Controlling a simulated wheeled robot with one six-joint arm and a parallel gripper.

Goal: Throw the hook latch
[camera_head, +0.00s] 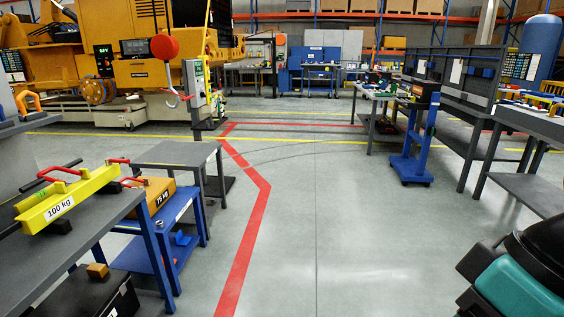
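A grey post with a box (195,84) on it stands at the left, in front of the yellow machine. A thin red hook-shaped part (178,96) sticks out from its left side. It may be the hook latch, but it is too small to tell its position or whether it is engaged. My gripper is not in view.
A grey table (176,153) and a blue cart (150,250) stand before the post at the left. A yellow 100 kg bar (66,199) lies on a nearer bench. A blue stand (412,165) is at the right. The middle floor, with a red line (245,240), is clear.

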